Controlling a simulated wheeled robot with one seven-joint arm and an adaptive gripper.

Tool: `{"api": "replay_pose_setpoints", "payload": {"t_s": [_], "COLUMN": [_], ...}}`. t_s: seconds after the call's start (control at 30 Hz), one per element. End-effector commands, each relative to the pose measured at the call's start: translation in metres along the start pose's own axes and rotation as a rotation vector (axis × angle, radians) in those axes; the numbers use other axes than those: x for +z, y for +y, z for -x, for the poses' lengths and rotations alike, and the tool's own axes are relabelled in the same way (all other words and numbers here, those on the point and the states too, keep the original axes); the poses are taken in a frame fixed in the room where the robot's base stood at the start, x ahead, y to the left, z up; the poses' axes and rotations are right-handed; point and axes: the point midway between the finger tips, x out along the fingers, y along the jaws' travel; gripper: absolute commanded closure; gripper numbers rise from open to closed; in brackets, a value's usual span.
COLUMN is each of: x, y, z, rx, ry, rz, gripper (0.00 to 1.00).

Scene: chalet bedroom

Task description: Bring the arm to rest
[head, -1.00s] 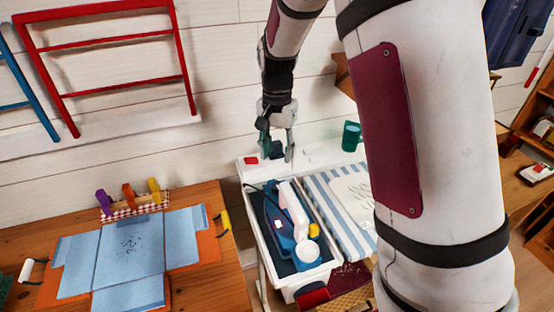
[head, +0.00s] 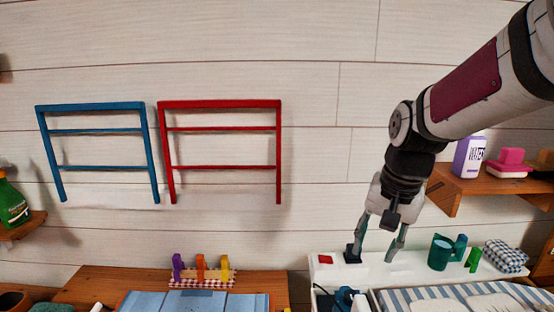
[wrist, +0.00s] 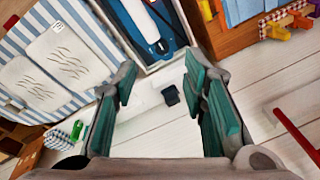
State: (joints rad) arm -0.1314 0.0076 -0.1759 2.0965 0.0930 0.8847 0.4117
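My gripper (head: 374,255) hangs at the end of my arm over the white ledge (head: 322,270) by the wall. Its two fingers point down and stand apart. In the wrist view my gripper (wrist: 160,82) shows its teal pads spread wide, with nothing held between them. A small black block (wrist: 171,95) shows beyond the gap, on or near the white ledge. In the head view this dark block (head: 352,256) is close to the left fingertip, and I cannot tell whether they touch.
A green mug (head: 440,254) and a checked cloth bundle (head: 506,256) stand on the ledge to the right. A red rack (head: 220,103) and a blue rack (head: 90,106) hang on the wall. A shelf (head: 470,184) holds a purple-and-white bottle (head: 469,157). A blue device (wrist: 148,22) lies in the bin.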

Motion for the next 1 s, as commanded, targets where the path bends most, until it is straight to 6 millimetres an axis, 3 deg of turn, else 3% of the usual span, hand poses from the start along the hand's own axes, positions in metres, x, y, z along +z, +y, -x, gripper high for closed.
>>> {"api": "replay_pose_setpoints", "payload": {"t_s": [0.1,0.3,0.6,0.8,1.0], "x": [0.027,0.074,0.135,0.151,0.152], "y": [0.013,0.036,0.070,0.080,0.081], "z": [0.030,0.065,0.084,0.085,0.084], "rx": [-0.033,-0.055,-0.031,-0.012,-0.010], "ry": [0.049,0.139,0.274,0.311,0.313], "rz": [0.090,0.251,0.459,0.517,0.524], "gripper": [0.61,0.61,0.61,0.61,0.61]}}
